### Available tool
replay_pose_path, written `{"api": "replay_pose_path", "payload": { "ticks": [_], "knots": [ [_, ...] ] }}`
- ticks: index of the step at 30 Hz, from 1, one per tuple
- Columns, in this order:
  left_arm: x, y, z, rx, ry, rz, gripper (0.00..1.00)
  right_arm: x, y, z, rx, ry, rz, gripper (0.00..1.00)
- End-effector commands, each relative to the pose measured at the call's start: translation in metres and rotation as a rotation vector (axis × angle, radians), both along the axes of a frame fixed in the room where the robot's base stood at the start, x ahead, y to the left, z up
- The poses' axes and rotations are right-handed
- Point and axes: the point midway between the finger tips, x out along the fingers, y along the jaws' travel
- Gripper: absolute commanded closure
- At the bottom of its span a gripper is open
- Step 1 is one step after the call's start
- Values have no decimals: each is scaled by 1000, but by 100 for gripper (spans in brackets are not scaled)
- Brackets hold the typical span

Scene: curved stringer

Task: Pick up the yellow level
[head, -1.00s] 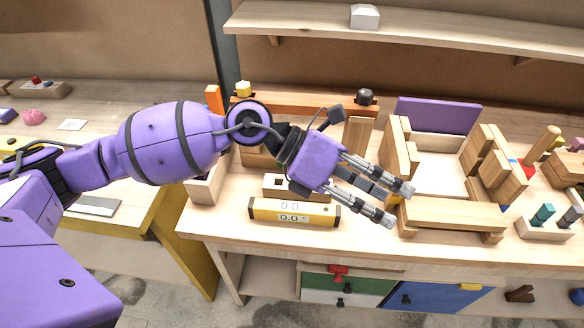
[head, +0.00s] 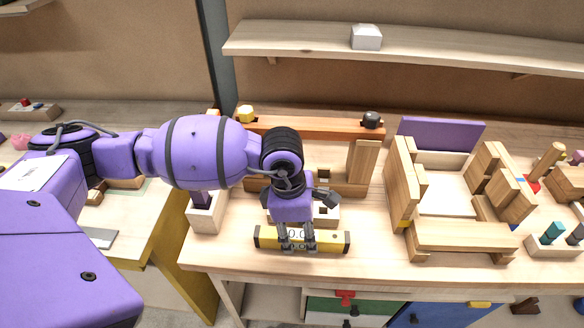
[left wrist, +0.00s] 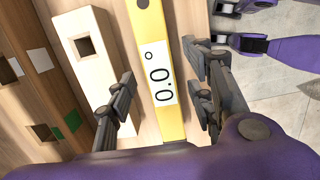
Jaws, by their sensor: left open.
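The yellow level (head: 335,241) lies on the workbench near its front edge, with black ends and a white "0.0" display. It also shows in the left wrist view (left wrist: 146,32), running between my fingers. My left gripper (head: 298,247) points down over the level's middle and hides part of it. Its fingers (left wrist: 162,95) are open, one on each side of the level, with a gap on both sides. I cannot tell the exact height of the fingertips. My right gripper is not in view.
A pale block with a square hole (left wrist: 87,45) lies close behind the level, beside one finger. A wooden frame with a reddish beam (head: 310,126) stands behind. A wooden assembly with a pale panel (head: 462,238) stands to the right. The bench's front edge (head: 375,275) is near.

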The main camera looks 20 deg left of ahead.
Motion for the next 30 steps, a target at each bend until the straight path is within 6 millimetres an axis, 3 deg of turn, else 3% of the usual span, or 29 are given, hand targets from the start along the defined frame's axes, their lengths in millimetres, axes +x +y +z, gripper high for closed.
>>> {"api": "replay_pose_path", "payload": {
  "ticks": [5,12,23,30],
  "knots": [
    [2,-3,-17,-1,-2,0,52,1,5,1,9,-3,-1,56],
    [2,-3,-19,-1,-3,-1,52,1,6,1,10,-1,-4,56],
    [2,-3,-19,-1,-2,0,98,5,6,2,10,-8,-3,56],
    [2,-3,-19,-2,-4,-1,100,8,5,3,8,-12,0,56]
  ]
}}
